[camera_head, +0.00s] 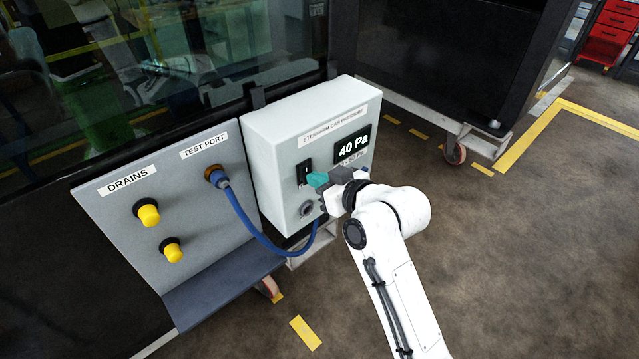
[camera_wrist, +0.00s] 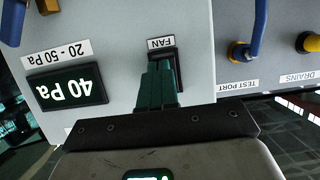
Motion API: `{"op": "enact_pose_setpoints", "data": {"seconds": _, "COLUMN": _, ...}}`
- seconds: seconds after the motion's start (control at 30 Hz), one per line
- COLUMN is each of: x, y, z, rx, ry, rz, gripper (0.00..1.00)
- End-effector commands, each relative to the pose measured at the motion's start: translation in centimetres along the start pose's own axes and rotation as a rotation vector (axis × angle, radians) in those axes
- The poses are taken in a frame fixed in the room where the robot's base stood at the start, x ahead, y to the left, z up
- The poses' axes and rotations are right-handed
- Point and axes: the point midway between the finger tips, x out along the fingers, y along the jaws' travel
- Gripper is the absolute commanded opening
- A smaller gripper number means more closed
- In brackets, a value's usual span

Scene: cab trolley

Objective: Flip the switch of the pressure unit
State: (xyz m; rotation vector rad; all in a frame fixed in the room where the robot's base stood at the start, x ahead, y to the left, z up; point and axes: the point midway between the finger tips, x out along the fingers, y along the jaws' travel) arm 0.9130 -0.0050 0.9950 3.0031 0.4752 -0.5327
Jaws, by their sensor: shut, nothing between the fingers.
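The pressure unit (camera_head: 285,145) is a white box with a "40 Pa" display (camera_head: 352,146) on its front. Its black switch (camera_head: 304,171) sits left of the display; in the wrist view, upside down, the switch (camera_wrist: 172,56) is beside a "FAN" label. My gripper (camera_head: 316,180) is shut, with teal fingertips at the lower part of the switch. In the wrist view the shut fingers (camera_wrist: 158,84) overlap the switch and hide part of it. Whether they touch it, and which way the switch is set, I cannot tell.
A grey panel (camera_head: 195,200) left of the unit has a test port (camera_head: 214,176) and two yellow drain caps (camera_head: 149,213). Open floor lies at the right.

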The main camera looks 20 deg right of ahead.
Motion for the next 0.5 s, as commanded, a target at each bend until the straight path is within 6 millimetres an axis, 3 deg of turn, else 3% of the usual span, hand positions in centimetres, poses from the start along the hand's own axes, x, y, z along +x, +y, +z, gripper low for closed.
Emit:
{"op": "enact_pose_setpoints", "data": {"seconds": 0.03, "x": 0.63, "y": -0.08, "z": 0.83, "rx": 0.0, "ry": 0.025, "rz": -0.002, "gripper": 0.0}}
{"op": "enact_pose_setpoints", "data": {"seconds": 0.5, "x": 1.5, "y": -0.16, "z": 1.2, "rx": -0.002, "ry": 0.251, "rz": -0.004, "gripper": 0.0}}
